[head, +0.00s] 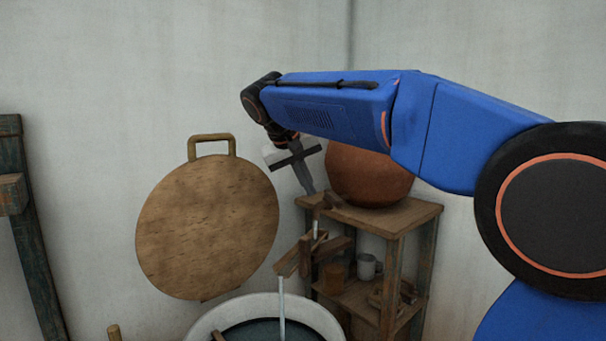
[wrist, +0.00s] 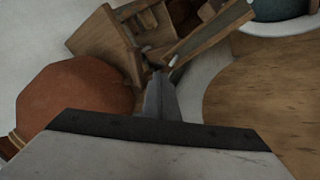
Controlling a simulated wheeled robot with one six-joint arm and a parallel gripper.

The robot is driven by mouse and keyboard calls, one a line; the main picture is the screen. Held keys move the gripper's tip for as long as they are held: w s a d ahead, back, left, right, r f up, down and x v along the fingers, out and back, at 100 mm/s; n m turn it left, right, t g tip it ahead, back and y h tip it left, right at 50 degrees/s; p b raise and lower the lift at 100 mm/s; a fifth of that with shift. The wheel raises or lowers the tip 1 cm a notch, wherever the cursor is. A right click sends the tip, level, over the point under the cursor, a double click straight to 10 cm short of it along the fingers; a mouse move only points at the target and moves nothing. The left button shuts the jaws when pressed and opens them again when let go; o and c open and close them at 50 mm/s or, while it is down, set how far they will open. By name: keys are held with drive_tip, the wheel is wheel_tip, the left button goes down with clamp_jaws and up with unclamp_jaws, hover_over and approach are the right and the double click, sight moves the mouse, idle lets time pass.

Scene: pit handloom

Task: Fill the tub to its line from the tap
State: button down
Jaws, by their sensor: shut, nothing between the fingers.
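The tub (head: 205,322) stands at the bottom of the head view, cut off by the frame edge. It has a pale rim and dark bluish contents. A thin pale vertical stream (head: 282,310) runs down into it from below a wooden spout (head: 288,262), which looks like the tap. My gripper (head: 309,190) is shut and empty, pointing down above the spout and left of the clay pot. In the wrist view the shut fingers (wrist: 159,78) point toward the wooden parts, and the tub shows at the top right (wrist: 258,28). I cannot make out the fill line.
A round clay pot (head: 368,178) sits on a wooden shelf stand (head: 415,212), close to my gripper. A large round wooden disc (head: 205,228) with a handle is left. A timber post (head: 35,250) stands far left.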

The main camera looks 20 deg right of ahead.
sight(339, 199)
drive_tip(key=shift+w+d+f, duration=0.1)
drive_tip(key=shift+d+f, duration=0.35)
drive_tip(key=shift+d, duration=0.4)
drive_tip(key=shift+w+d+f, duration=0.1)
drive_tip(key=shift+d+f, duration=0.3)
drive_tip(key=shift+d, duration=0.4)
drive_tip(key=shift+d+f, duration=0.45)
drive_tip(key=shift+d, duration=0.4)
drive_tip(key=shift+s+d, duration=0.1)
drive_tip(key=shift+d, duration=0.05)
drive_tip(key=shift+s+d+n+t+y, duration=0.2)
drive_tip(key=shift+d+n, duration=0.1)
drive_tip(key=shift+n, duration=0.1)
drive_tip(key=shift+s+d+n+t+y, duration=0.1)
drive_tip(key=shift+d+n+t, duration=0.1)
drive_tip(key=shift+d+n, duration=0.15)
drive_tip(key=d+n, duration=0.1)
drive_tip(key=n+t+y, duration=0.1)
drive_tip(key=shift+s+d+n, duration=0.2)
drive_tip(key=shift+d+n, duration=0.15)
drive_tip(key=shift+d, duration=0.55)
